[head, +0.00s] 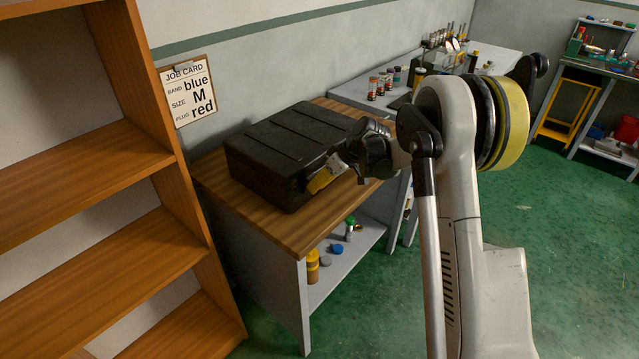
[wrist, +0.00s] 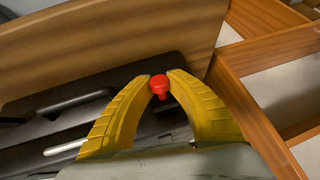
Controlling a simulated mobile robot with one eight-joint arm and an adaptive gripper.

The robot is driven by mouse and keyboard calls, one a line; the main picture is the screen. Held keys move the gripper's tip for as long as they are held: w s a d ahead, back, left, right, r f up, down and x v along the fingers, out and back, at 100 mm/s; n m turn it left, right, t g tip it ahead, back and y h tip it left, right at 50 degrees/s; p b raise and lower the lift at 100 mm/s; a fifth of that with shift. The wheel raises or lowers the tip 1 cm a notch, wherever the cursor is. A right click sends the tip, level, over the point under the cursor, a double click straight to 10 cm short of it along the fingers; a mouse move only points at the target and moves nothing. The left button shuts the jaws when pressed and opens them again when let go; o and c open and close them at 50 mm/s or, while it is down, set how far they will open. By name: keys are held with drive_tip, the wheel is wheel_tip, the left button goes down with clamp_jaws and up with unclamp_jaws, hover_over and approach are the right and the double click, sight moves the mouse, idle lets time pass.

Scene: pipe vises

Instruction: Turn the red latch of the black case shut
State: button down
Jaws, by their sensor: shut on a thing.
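The black case (head: 275,146) lies closed on the wooden top of a workbench in the head view. Its dark side (wrist: 62,122) also shows in the wrist view. The red latch (wrist: 159,86) sits between the tips of my gripper's yellow fingers in the wrist view. My gripper (wrist: 159,82) is shut on the latch, one finger on each side. In the head view my gripper (head: 318,183) is at the case's near right side, and the latch is hidden there. How far the latch is turned cannot be told.
A wooden shelf (head: 100,175) stands at the left, close to the bench (head: 310,228). A job card (head: 188,90) hangs on the wall. Jars and bottles (head: 380,82) stand on a grey bench behind. Below the case, a lower shelf holds a yellow container (head: 313,265). Green floor is open at the right.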

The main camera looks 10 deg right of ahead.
drive_tip(key=shift+w+a+r+g+h+p, duration=0.3)
drive_tip(key=shift+g+h+p, duration=0.2)
drive_tip(key=shift+g, duration=0.2)
drive_tip(key=shift+w+a+r+g+h+p, duration=0.15)
drive_tip(key=shift+w+r+g+h+p, duration=0.25)
drive_tip(key=shift+g, duration=0.3)
drive_tip(key=shift+s+f, duration=0.1)
drive_tip(key=c, duration=1.2)
unclamp_jaws()
drive_tip(key=v, duration=1.2)
drive_tip(key=shift+a, duration=0.2)
